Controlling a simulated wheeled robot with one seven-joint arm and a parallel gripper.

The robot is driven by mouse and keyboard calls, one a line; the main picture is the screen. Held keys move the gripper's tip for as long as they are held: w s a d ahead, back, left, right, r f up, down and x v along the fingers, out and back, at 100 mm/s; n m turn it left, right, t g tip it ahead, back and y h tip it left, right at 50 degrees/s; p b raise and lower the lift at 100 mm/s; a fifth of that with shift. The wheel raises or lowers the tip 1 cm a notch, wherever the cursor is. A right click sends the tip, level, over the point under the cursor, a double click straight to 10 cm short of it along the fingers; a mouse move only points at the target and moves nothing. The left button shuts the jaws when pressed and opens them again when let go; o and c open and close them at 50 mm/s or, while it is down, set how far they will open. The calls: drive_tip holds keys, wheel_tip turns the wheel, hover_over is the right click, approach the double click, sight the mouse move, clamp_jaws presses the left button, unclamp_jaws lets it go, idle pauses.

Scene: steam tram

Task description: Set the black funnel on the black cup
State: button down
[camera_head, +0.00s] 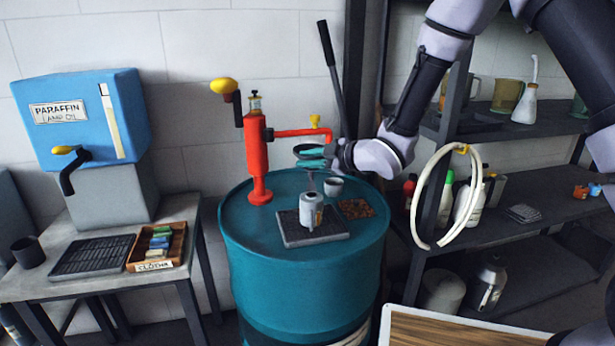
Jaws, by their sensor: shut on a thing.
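The black funnel (303,152) is held by my gripper (312,157) above the blue-green drum, wide mouth up, with its grey stem hanging down. The teal fingers are shut on it and cover part of its side. The black cup (28,252) stands upright on the grey table at the far left. It is well apart from my gripper, to the left and lower in the picture.
The drum (262,238) carries a red pump (257,155), a grey can (311,210) on a dark grate, and a small cup (333,187). A blue paraffin tank (85,118), dark grate (92,257) and cloth box (157,247) crowd the left table. Shelves stand right.

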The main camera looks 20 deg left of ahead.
drive_tip(key=shift+r, duration=1)
drive_tip(key=shift+r, duration=0.15)
drive_tip(key=shift+r, duration=1.35)
